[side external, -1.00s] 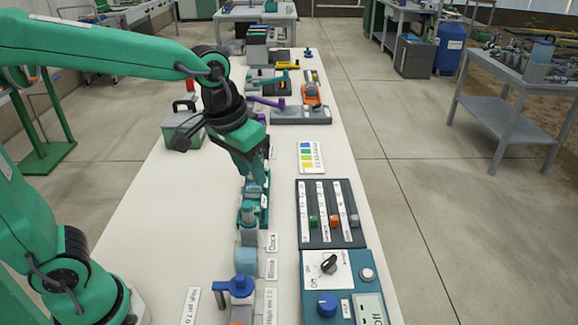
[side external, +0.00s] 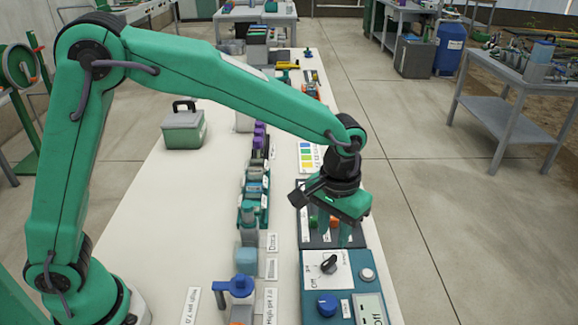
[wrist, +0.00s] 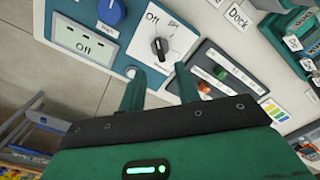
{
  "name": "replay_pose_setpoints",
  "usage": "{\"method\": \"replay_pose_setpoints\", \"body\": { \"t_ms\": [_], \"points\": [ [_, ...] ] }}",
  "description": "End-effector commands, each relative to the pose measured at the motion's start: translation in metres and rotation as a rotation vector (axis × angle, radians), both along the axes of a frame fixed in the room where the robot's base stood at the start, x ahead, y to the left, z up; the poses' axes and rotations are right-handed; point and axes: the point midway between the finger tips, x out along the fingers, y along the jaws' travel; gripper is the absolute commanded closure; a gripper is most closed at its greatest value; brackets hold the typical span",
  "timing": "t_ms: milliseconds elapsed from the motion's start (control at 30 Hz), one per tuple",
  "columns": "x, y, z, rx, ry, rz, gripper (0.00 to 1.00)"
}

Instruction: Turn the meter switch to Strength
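The meter is a blue box with a white dial plate (side external: 318,275) at the front right of the bench. Its black switch (side external: 328,264) shows upright on the plate. In the wrist view the switch (wrist: 160,47) appears to point toward the "Off" label, and the display (wrist: 84,40) reads "Off". The other dial labels are too small to read surely. My gripper (side external: 336,243) hangs just behind the meter, over the near end of the slider panel. In the wrist view its two fingers (wrist: 159,70) are apart and empty, close to the switch but not around it.
A blue knob (side external: 327,304) and a round grey button (side external: 367,274) sit on the meter near the switch. The dark slider panel (side external: 355,238) lies behind it. A row of labelled holders (side external: 247,259) stands left. The left bench is mostly clear, with a green case (side external: 184,130) farther back.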

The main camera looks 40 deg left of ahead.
Motion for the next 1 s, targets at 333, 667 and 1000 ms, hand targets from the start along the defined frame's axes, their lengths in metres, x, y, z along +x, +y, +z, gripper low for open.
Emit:
{"method": "replay_pose_setpoints", "body": {
  "t_ms": [333, 667, 1000],
  "points": [
    [0.000, 0.000, -0.008, 0.001, 0.002, 0.000, 0.67],
    [-0.001, 0.000, -0.044, 0.002, 0.003, 0.000, 0.67],
    [0.000, 0.000, -0.075, 0.001, 0.002, 0.000, 0.67]
  ]
}}
